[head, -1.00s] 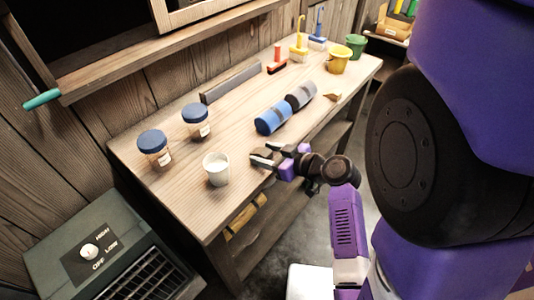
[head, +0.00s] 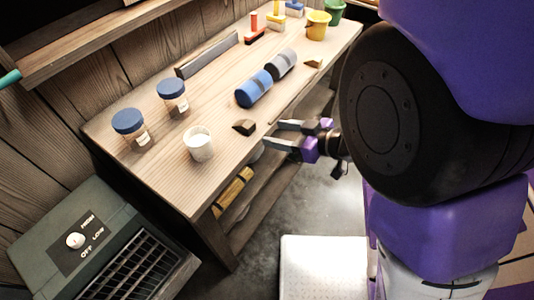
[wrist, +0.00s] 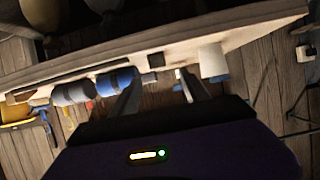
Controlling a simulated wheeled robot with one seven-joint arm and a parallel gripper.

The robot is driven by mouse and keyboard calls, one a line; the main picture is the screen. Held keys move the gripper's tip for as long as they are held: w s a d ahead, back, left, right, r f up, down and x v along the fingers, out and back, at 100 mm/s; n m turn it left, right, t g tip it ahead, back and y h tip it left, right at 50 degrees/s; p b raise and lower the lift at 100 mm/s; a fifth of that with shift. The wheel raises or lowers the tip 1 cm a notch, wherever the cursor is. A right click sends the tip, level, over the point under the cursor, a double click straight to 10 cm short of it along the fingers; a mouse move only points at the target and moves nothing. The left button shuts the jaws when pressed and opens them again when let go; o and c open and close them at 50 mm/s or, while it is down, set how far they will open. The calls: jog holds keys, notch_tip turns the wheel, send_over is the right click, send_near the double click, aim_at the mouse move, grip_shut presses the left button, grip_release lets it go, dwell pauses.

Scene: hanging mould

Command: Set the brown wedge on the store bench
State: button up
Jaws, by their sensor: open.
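A dark brown wedge (head: 244,127) rests on the wooden bench (head: 215,178), near its front edge, between the white cup and the blue roll. It shows as a dark block in the wrist view (wrist: 155,60). A lighter brown wedge (head: 313,63) lies farther along the same edge. My gripper (head: 272,134) is open and empty, just off the front edge, to the right of the dark wedge and apart from it. Both fingers also show apart in the wrist view (wrist: 158,92).
A white cup (head: 199,144) and two blue-lidded jars (head: 131,129) stand to the left. A blue roll (head: 254,88) and a grey roll (head: 281,64) lie behind my gripper. A grey bar (head: 207,55) lies at the back. A heater (head: 95,240) stands at lower left.

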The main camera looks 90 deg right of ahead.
jog(key=w+a+f+n+y, duration=0.1)
jog(key=w+a+f, duration=0.2)
jog(key=a, duration=0.3)
jog(key=w+a+f, duration=0.3)
jog(key=a, duration=0.3)
jog(key=a+r+n+t+y, duration=0.1)
jog(key=a+r+n+y, duration=0.1)
jog(key=a, duration=0.5)
jog(key=s+a+r+n+t+y, duration=0.1)
jog(key=a+r+n+t+y, duration=0.1)
jog(key=a+r, duration=0.4)
jog(key=shift+a+r+n+t+y, duration=0.25)
jog(key=shift+a+n+y, duration=0.45)
jog(key=shift+a+y, duration=0.4)
